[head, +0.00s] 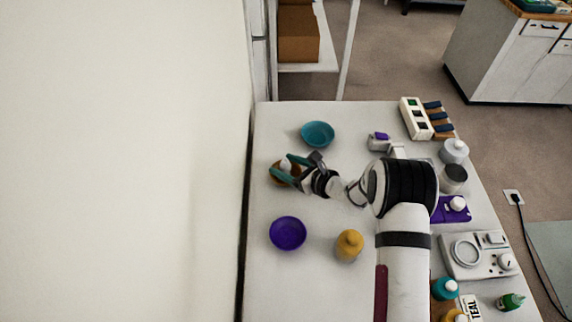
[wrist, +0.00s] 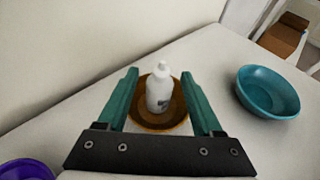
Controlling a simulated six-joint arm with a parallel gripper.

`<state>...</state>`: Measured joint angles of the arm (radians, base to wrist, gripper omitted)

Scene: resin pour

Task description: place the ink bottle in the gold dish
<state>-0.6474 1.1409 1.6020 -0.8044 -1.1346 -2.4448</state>
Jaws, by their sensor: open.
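The white bottle (wrist: 160,92), with a small nozzle cap and a dark label mark, stands upright in the brown-gold dish (wrist: 177,117). In the head view the dish (head: 275,179) is at the left of the table, and the bottle (head: 286,164) shows only in part behind my fingers. My gripper (head: 289,167) is open, with its two green fingers on either side of the bottle. In the wrist view the gripper (wrist: 159,72) shows gaps between each finger and the bottle.
A teal bowl (head: 317,133) stands behind the gold dish and a purple bowl (head: 288,233) in front of it. A yellow bottle (head: 349,245) stands right of the purple bowl. Several bottles and a white scale-like device (head: 478,254) line the right side.

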